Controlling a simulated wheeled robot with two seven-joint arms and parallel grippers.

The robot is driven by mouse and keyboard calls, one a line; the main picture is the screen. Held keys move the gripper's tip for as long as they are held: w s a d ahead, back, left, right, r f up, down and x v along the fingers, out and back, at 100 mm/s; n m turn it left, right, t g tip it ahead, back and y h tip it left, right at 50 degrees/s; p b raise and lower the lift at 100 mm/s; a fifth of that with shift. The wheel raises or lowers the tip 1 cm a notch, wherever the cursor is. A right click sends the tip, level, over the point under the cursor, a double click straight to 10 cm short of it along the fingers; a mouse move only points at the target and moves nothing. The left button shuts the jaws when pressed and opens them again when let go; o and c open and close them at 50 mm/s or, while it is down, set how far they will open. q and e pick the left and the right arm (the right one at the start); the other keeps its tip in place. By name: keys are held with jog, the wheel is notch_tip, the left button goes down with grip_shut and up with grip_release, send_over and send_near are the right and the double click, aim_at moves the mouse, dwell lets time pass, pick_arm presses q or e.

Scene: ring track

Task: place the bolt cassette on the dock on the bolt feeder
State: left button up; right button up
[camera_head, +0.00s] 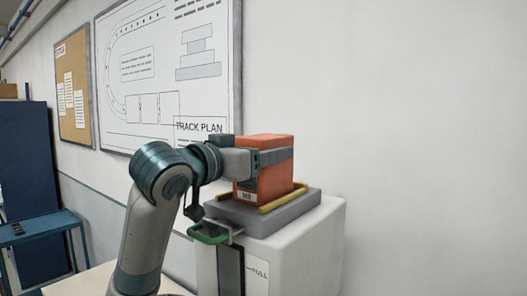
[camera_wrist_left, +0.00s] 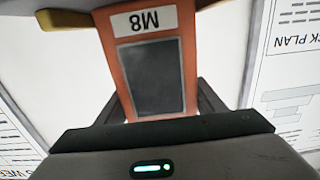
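The bolt cassette (camera_head: 262,184) is an orange upright box with an M8 label. It shows upside down in the left wrist view (camera_wrist_left: 118,62), with a dark window on its face. It stands upright on the grey dock (camera_head: 224,210), between the dock's yellow rails (camera_head: 285,198); whether its underside fully touches is hidden. The dock is on top of the white bolt feeder (camera_head: 310,245). My left gripper (camera_head: 272,157) reaches in from the left, its fingers closed along both sides of the cassette's upper part. My right gripper is not in view.
A green handle (camera_head: 208,234) sticks out of the feeder's front, above a dark window beside the word FULL. A track plan board (camera_head: 165,75) and a cork board (camera_head: 73,85) hang on the wall. A blue table (camera_head: 40,232) stands at the left. The wall at right is bare.

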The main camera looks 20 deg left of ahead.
pick_arm(q)
jog(key=o, duration=0.4)
jog(key=shift+w+f, duration=0.1)
jog(key=shift+s+a+b, duration=0.25)
jog(key=shift+s+b, duration=0.2)
jog(key=shift+s, duration=0.1)
jog(key=b+v, duration=0.3)
jog(key=v, duration=0.2)
jog(key=b+v, duration=0.2)
jog(key=v, duration=0.3)
jog(key=shift+s+a+r+b, duration=0.15)
jog(key=shift+s+r+b, duration=0.1)
jog(key=shift+s+b, duration=0.15)
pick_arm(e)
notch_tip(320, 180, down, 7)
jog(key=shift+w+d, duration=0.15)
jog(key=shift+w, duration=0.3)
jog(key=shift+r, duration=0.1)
